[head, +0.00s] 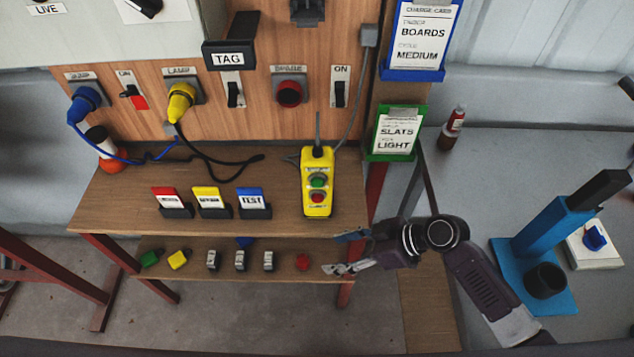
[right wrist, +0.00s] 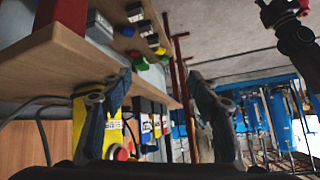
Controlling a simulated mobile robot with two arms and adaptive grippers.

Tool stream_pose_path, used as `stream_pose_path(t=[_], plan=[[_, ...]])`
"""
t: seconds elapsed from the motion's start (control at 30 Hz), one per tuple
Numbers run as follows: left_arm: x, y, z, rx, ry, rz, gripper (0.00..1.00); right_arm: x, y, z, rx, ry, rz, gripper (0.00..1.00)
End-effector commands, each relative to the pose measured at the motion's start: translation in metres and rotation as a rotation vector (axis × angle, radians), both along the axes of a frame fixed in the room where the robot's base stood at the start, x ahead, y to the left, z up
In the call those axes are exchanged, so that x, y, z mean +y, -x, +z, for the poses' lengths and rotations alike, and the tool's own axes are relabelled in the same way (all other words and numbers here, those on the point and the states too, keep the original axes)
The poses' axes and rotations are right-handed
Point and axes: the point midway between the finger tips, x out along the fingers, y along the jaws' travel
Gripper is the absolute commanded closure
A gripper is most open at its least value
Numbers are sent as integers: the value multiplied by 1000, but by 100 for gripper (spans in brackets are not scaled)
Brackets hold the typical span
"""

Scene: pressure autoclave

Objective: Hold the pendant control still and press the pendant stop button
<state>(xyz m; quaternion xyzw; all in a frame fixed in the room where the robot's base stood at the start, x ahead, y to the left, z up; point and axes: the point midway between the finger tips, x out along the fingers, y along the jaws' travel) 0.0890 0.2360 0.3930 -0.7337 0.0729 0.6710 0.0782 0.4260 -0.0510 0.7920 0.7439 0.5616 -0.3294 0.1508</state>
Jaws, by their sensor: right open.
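The yellow pendant control (head: 317,164) stands on the wooden shelf, with a cable rising from its top. It has a green button (head: 317,180) above a red stop button (head: 318,197). My right gripper (head: 331,254) is open and empty, below and slightly right of the pendant, near the shelf's front edge and apart from the pendant. In the right wrist view the yellow pendant (right wrist: 82,125) shows partly behind the left finger, with the red button (right wrist: 122,154) near its edge. The open fingers (right wrist: 160,88) hold nothing. My left gripper is not in view.
Red, yellow and blue card holders (head: 211,203) stand left of the pendant on the wooden shelf (head: 120,205). A lower shelf (head: 205,273) carries several small parts. A red post and a green-framed card (head: 394,132) stand to the right. A blue stand (head: 545,240) is at far right.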

Motion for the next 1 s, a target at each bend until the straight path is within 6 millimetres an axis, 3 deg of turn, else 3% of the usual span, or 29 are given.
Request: stream_pose_path(t=[0.1, 0.43, 0.67, 1.0], plan=[[0, 0, 2, -1, 0, 0, 60, -5, -24, 22, -62, -59, 55, 45], [0, -1, 2, -1, 0, -1, 60, -37, -94, 51, -189, -158, 29, 45], [-1, -1, 2, -2, 1, -1, 60, -38, -108, 54, -211, -173, 16, 45], [-1, -1, -1, -3, 1, -2, 60, 1, -119, 32, -210, -175, 16, 45]])
